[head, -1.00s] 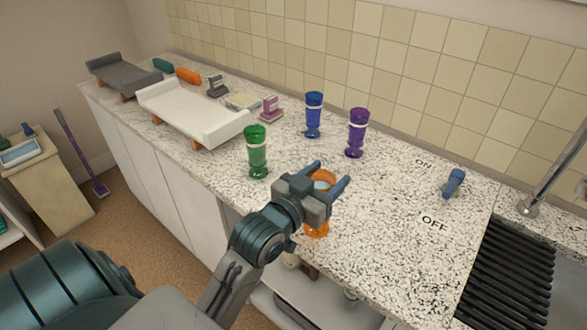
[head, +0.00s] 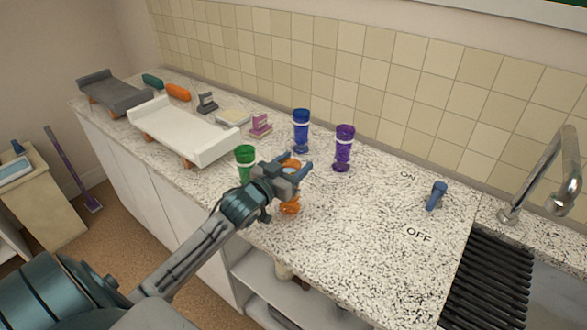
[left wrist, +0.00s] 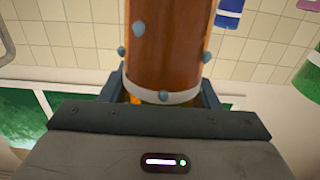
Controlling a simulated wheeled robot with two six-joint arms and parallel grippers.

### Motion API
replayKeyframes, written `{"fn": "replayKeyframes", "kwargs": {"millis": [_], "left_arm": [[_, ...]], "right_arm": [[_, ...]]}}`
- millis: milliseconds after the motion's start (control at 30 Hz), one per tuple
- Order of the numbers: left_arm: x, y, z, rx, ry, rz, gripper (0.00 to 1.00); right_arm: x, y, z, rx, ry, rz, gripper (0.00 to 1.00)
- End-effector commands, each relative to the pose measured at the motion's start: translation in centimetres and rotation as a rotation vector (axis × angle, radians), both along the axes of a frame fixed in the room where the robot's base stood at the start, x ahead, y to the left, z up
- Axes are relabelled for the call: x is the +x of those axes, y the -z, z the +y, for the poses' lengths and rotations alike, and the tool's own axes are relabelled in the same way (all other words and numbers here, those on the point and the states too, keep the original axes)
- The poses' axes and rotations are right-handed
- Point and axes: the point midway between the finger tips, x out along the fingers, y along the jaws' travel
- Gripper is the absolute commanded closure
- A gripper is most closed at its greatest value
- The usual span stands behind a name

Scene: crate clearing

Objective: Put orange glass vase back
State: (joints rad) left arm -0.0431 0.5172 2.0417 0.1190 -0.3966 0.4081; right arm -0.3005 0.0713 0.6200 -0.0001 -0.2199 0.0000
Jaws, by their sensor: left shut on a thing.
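The orange glass vase (head: 291,207) is held in my left gripper (head: 297,172), over the counter near the green, blue and purple vases. In the head view the gripper hides much of it; its orange foot shows below and its rim above. In the left wrist view the orange vase (left wrist: 165,45) fills the space between the fingers (left wrist: 163,95), with a white band and blue-grey knobs on it. I cannot tell whether its foot touches the counter. My right gripper is not in view.
A green vase (head: 245,156) stands close to my left gripper. A blue vase (head: 301,131) and a purple vase (head: 344,148) stand behind it. The counter (head: 360,230) is clear toward the sink rack (head: 487,285).

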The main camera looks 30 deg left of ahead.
Motion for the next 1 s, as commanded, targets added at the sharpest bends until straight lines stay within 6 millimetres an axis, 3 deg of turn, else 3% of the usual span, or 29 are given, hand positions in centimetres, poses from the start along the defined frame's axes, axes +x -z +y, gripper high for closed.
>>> {"fn": "replayKeyframes", "kwargs": {"millis": [200,567,600,700,1000], "left_arm": [[-0.1,2.2,-0.1,0.0,0.0,0.0,1.0],[-0.1,2.6,-0.1,0.0,0.0,-0.002,1.0],[-0.1,2.6,-0.1,0.0,0.0,0.0,0.37],[-0.1,2.6,-0.1,0.0,0.0,0.001,0.23],[-0.1,2.3,-0.1,0.001,0.0,0.0,0.23]], "right_arm": [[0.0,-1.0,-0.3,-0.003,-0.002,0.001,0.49],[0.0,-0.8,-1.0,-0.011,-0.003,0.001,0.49],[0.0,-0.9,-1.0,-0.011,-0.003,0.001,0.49],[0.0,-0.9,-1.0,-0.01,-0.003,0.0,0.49],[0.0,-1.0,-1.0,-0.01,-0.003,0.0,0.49]]}}
